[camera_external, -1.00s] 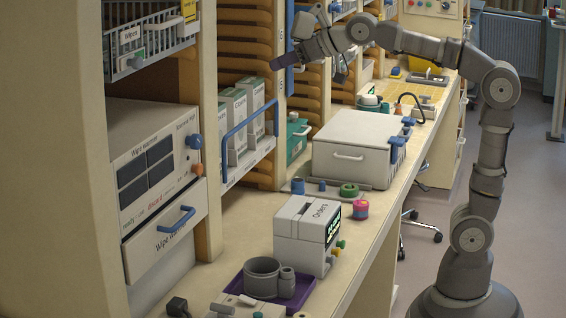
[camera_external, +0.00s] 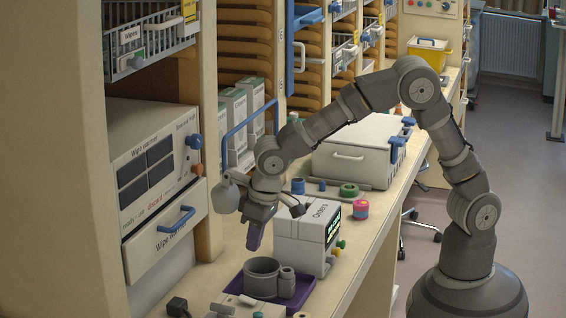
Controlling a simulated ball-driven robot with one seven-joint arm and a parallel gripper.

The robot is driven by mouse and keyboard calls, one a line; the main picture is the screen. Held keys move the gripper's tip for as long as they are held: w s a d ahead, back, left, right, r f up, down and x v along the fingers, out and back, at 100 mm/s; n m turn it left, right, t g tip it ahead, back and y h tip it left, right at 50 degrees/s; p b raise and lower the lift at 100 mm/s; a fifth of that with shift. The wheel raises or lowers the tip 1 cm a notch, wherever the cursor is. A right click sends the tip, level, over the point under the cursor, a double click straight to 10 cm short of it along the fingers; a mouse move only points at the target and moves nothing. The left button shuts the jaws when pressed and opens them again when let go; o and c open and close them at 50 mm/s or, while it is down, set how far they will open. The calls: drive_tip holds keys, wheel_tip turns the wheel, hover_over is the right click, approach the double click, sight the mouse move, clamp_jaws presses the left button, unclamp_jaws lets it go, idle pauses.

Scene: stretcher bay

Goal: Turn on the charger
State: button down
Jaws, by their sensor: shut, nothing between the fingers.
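My gripper (camera_external: 254,238) points down, shut and empty, above the counter just behind the purple tray and left of the grey box labelled Orders. I cannot tell for sure which thing is the charger. A pale device (camera_external: 235,305) with a small switch-like part on top lies at the bottom edge of the view, partly cut off. A small dark block (camera_external: 178,306) stands left of it. My gripper is apart from both, farther back on the counter.
A purple tray (camera_external: 304,292) holds a grey mug (camera_external: 262,275) and a smaller grey cup. The Orders box (camera_external: 297,248) stands close beside my gripper. The wipe warmer (camera_external: 150,165) is at left. Bare counter lies between the warmer and tray.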

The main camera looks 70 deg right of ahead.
sight(250, 300)
drive_tip(key=b+x, duration=0.4)
drive_tip(key=x, duration=1)
drive_tip(key=shift+w, duration=0.1)
drive_tip(key=g+p, duration=0.1)
drive_tip(key=p, duration=0.2)
drive_tip(key=shift+w+d+g, duration=0.1)
drive_tip(key=shift+w+g, duration=0.05)
drive_tip(key=shift+g, duration=0.15)
drive_tip(key=shift+w+f+g+p, duration=0.1)
drive_tip(key=shift+f+g+p, duration=0.2)
drive_tip(key=shift+f, duration=0.1)
drive_tip(key=shift+s+f, duration=0.2)
drive_tip(key=shift+f, duration=0.05)
drive_tip(key=shift+s, duration=0.85)
wheel_tip(250, 300, up, 15)
drive_tip(key=p, duration=0.4)
drive_tip(key=shift+p, duration=0.4)
